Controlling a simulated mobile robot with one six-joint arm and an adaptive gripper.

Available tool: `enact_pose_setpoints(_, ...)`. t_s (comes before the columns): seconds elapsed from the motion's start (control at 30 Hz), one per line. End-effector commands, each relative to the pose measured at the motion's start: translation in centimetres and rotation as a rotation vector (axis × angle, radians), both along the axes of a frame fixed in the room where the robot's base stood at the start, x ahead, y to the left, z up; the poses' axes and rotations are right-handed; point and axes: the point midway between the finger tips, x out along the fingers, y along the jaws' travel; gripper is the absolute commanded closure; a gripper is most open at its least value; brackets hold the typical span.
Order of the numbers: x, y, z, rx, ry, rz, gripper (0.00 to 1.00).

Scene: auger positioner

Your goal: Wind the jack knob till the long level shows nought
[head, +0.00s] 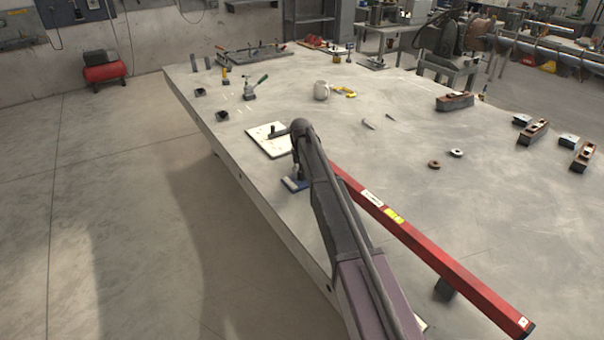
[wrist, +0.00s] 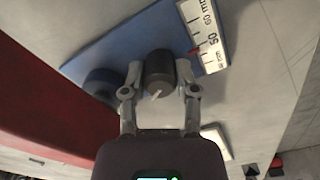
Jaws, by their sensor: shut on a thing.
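The long red level (head: 440,258) lies slantwise over the table, with a yellow vial patch (head: 393,215) midway; its reading is too small to make out. Its far end is hidden behind my arm. The dark round jack knob (wrist: 159,72) has a pale pointer mark. My gripper (wrist: 161,78) is shut on the knob, one finger on each side. In the wrist view a white scale (wrist: 205,35) marked 50 and 60 stands beside the jack, and the level's red side (wrist: 45,110) fills the left.
A dark block (head: 445,290) stands under the level's near part. A white plate (head: 268,141) lies left of my arm. The table right of the level is mostly clear.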

Motion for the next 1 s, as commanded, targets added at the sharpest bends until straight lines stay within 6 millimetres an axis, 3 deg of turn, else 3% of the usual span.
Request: enact_pose_setpoints(1.0, 0.46, 0.03, 0.02, 0.002, -0.008, -0.964, 1.0)
